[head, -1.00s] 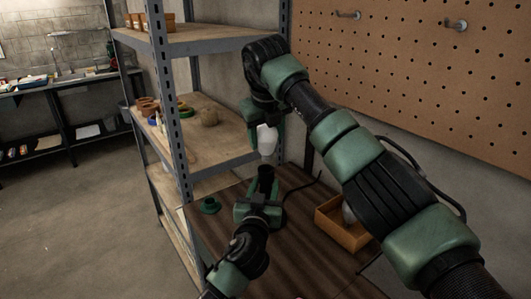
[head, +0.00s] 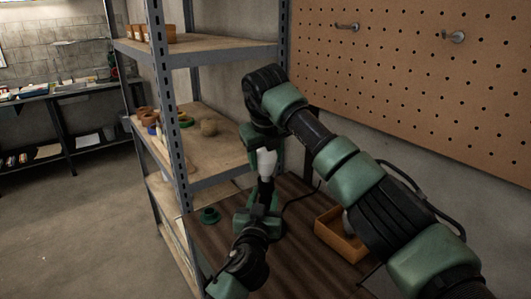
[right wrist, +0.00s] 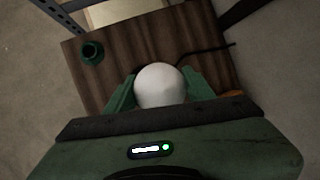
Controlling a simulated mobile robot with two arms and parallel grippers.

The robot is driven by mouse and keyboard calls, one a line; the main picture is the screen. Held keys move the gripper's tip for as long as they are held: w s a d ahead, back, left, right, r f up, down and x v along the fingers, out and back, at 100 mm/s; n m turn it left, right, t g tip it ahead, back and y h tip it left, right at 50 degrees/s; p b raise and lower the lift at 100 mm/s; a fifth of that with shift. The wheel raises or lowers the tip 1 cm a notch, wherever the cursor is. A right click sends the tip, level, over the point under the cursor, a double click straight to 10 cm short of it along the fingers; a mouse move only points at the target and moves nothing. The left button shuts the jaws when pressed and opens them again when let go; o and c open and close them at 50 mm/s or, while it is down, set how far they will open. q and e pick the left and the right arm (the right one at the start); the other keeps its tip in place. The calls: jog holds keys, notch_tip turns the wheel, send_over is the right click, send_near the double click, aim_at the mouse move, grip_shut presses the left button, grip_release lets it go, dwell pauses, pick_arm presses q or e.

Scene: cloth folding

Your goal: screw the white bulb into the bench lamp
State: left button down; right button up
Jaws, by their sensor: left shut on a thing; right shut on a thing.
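The white bulb (head: 265,163) is held upright in my right gripper (head: 262,152), which comes down from above. In the right wrist view the bulb's round top (right wrist: 160,84) sits between the two green fingers of my right gripper (right wrist: 161,92). The black bench lamp (head: 266,188) stands on the dark wooden bench (head: 309,262). My left gripper (head: 263,207) is shut on the lamp low down. The bulb's lower end is right at the lamp's top, in line with it. The contact is too small to judge, and I cannot tell whether the thread is engaged.
A black cord (head: 303,200) runs behind the lamp. Metal shelving (head: 222,152) stands close at the left, pegboard at the right.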

pick_arm(q)
jog(key=shift+f, duration=0.1)
pick_arm(e)
jog(key=shift+f, duration=0.65)
dwell(0.4)
jog(key=m+h, duration=0.1)
jog(key=m, duration=0.2)
dwell(0.3)
jog(key=o, duration=1.3)
jog(key=shift+o, duration=0.2)
jog(key=shift+r, duration=2.3)
